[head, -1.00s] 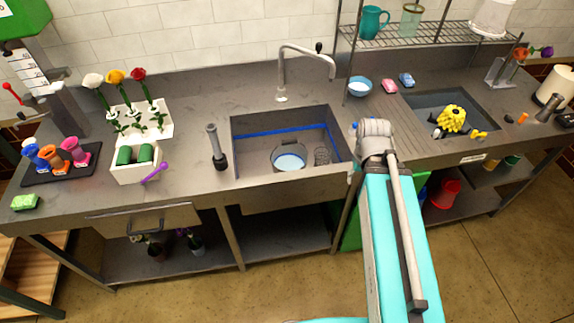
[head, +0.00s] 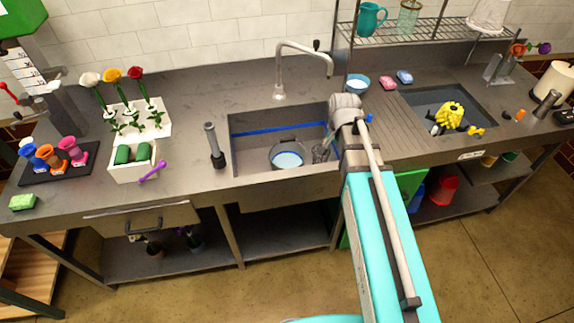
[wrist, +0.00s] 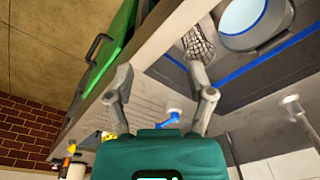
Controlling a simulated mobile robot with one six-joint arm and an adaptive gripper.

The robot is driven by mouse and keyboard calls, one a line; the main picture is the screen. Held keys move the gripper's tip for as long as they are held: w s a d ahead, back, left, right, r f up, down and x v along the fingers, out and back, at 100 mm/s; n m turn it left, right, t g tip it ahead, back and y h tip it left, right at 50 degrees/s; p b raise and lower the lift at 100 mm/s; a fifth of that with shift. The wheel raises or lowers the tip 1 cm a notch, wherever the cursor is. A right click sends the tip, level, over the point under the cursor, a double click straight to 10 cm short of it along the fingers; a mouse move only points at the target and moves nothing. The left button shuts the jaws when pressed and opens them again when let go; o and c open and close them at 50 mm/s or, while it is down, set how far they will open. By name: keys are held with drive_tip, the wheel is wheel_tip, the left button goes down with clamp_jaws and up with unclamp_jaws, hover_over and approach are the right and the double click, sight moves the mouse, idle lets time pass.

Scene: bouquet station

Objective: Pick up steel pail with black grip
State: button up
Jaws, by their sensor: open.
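The steel pail (head: 274,163) stands in the left sink basin, with pale blue showing inside its round mouth. In the wrist view the pail (wrist: 277,43) shows partly at the top right, cut off by the frame edge. In the head view my arm reaches to the right side of the basin and hides the gripper's fingers.
A grey mesh holder (wrist: 198,44) stands close to the pail, near the right fingertip. The faucet (head: 279,92) rises behind the basin, and a dark cylindrical tool (head: 214,146) stands left of it. The shelf rack (head: 420,32) is at the back right.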

sight(288, 138)
drive_tip(key=w+a+m+t, duration=0.1)
drive_tip(key=w+a+m, duration=0.8)
drive_tip(key=w+a, duration=0.3)
drive_tip(key=a, duration=0.3)
drive_tip(key=shift+w+r+y, duration=0.15)
drive_tip(key=shift+w+y, duration=0.15)
drive_tip(key=shift+w, duration=0.1)
drive_tip(key=f+b, duration=0.2)
drive_tip(key=w+f+b, duration=0.1)
drive_tip(key=f+b, duration=0.5)
drive_tip(key=shift+w+a, duration=0.2)
drive_tip(key=shift+w, duration=0.05)
drive_tip(key=shift+w+f, duration=0.1)
drive_tip(key=shift+f, duration=0.15)
drive_tip(key=shift+b, duration=0.3)
drive_tip(key=shift+w+a+f+b, duration=0.1)
drive_tip(key=shift+w+f+b, duration=0.15)
drive_tip(key=shift+f+b, duration=0.6)
drive_tip(key=shift+w+a+f+b, duration=0.1)
drive_tip(key=shift+w+f+b, duration=0.15)
drive_tip(key=shift+f+b, duration=0.55)
drive_tip(key=shift+w+a+f+b, duration=0.1)
drive_tip(key=shift+w+f+b, duration=0.15)
drive_tip(key=shift+f+b, duration=0.6)
